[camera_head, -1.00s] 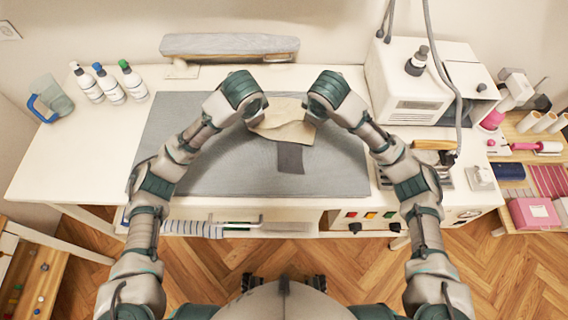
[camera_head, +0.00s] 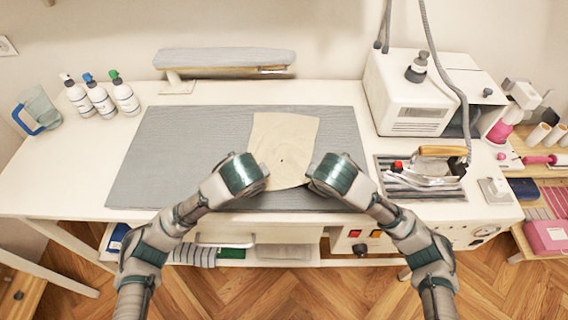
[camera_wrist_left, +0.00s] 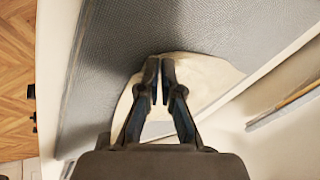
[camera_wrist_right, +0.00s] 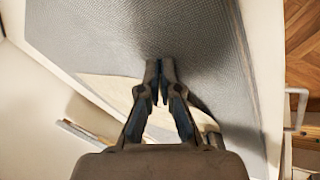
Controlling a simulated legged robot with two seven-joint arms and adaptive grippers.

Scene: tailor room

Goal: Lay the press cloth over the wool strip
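The beige press cloth (camera_head: 283,140) lies spread on the grey pressing mat (camera_head: 190,150), its far part flat and its near edge between my two grippers. A small dark spot shows on it. The grey wool strip is not visible now. My left gripper (camera_head: 264,172) is at the cloth's near left corner; in the left wrist view its fingers (camera_wrist_left: 160,62) are almost together over the cloth's edge. My right gripper (camera_head: 314,174) is at the near right corner, its fingers (camera_wrist_right: 159,64) also almost together at the cloth's edge. The pinched corners themselves are hidden.
An iron (camera_head: 432,165) rests on a stand at the right, beside a white steam unit (camera_head: 410,95) with a hose. Several bottles (camera_head: 100,97) and a jug (camera_head: 40,108) stand at the left. A sleeve board (camera_head: 225,62) is behind the mat. The mat's left side is clear.

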